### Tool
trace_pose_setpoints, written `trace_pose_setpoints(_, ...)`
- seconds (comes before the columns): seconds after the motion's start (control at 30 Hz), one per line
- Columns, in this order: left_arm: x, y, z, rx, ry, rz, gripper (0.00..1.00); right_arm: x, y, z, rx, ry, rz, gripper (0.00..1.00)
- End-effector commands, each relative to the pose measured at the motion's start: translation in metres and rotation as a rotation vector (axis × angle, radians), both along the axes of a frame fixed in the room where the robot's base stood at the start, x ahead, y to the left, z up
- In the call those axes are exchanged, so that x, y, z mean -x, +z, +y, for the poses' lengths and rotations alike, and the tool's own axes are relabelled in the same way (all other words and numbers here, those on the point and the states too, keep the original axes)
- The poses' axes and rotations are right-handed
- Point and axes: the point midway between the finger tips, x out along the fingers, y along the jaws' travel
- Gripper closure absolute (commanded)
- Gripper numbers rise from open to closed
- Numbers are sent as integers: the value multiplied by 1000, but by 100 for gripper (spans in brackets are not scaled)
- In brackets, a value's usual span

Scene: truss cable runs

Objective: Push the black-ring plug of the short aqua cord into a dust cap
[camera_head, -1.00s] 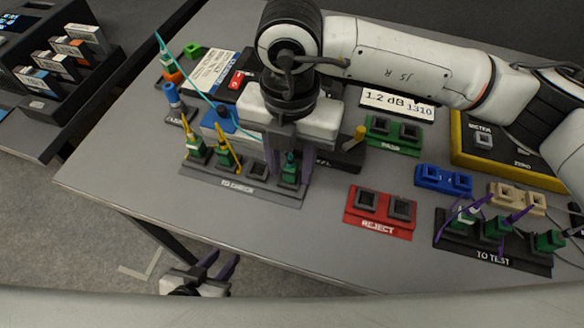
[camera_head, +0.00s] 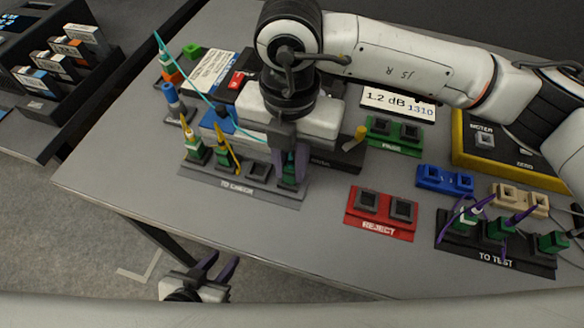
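The thin aqua cord (camera_head: 196,88) runs from an upright aqua end (camera_head: 161,43) at the back left, over the devices, to behind my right gripper. My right gripper (camera_head: 289,176) points down over the right end of the grey TO CHECK tray (camera_head: 239,188). Its fingers are closed in on a dark teal plug standing in the green socket there. The fingers cover most of the plug, and I cannot make out a black ring. My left gripper (camera_head: 214,272) is open and empty, below the table's front edge. I cannot single out a dust cap for certain.
Yellow-booted plugs (camera_head: 188,128) stand left in the TO CHECK tray. A red REJECT block (camera_head: 380,213), green PASS block (camera_head: 394,134), blue block (camera_head: 444,180), tan block (camera_head: 519,199) and black TO TEST tray (camera_head: 493,250) lie right. The front left tabletop is clear.

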Motion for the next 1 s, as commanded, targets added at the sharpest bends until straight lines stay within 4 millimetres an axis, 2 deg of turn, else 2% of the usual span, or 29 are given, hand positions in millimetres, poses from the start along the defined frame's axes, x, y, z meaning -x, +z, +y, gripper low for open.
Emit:
trace_pose_setpoints(0.47, 0, 1, 0, 0, -1, 2, 69, 0, 4, 0, -1, 0, 0, 100)
trace_pose_setpoints(1.0, 1, 14, 0, 0, -1, 5, 69, 0, 31, 0, -1, 0, -1, 100)
